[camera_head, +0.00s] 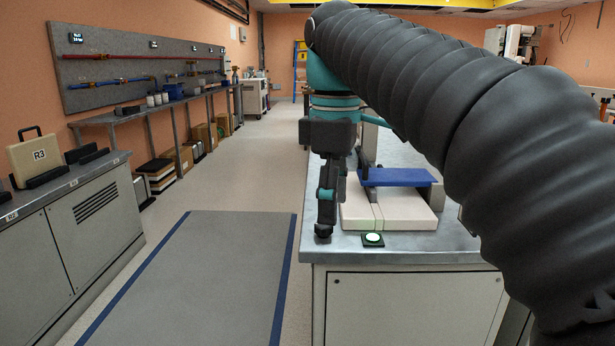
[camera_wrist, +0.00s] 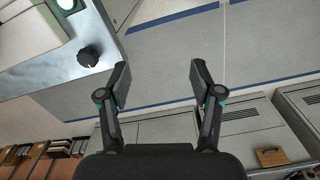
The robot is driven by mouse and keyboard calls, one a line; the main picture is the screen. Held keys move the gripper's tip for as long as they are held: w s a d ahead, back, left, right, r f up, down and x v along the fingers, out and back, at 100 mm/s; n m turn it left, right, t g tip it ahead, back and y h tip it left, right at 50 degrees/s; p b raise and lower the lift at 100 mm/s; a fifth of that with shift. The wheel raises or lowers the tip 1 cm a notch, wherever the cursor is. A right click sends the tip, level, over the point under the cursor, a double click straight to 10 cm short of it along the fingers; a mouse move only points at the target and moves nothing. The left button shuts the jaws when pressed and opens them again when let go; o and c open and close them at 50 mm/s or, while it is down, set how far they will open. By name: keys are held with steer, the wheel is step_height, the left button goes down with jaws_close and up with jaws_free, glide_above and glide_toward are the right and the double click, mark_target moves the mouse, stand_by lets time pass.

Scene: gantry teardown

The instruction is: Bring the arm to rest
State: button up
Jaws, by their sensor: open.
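My gripper (camera_head: 325,215) hangs at the left edge of the metal-topped bench, at about the height of its top, with my dark ribbed arm reaching in from the right. In the wrist view my gripper (camera_wrist: 165,85) has its two fingers spread wide apart. Nothing is between them; the grey floor mat (camera_wrist: 190,55) shows beyond. The bench top (camera_head: 410,243) carries a pale block-like base (camera_head: 405,215) with a blue plate (camera_head: 395,177) on it. My arm hides part of the bench.
A green-ringed round light (camera_head: 373,239) sits on the bench's front edge. A dark knob (camera_wrist: 89,56) is at the bench corner. A grey cabinet with a tan case (camera_head: 38,157) marked R3 stands at the left. The floor mat (camera_head: 195,270) between cabinet and bench is clear.

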step_height(320, 180, down, 12)
steer(key=w+d+m+t, duration=0.2)
steer(key=m+t, duration=0.1)
steer(key=m, duration=0.6)
steer(key=s+d+f+m+t, duration=0.1)
steer(key=s+d+f+m, duration=0.2)
steer(key=s+d+f, duration=0.2)
steer(key=s+d+f+m+t, duration=0.1)
steer(key=s+d+f, duration=0.4)
steer(key=s, duration=0.5)
steer(key=shift+s+f+m+t, duration=0.35)
steer(key=shift+f+m, duration=0.4)
steer(key=shift+m, duration=0.15)
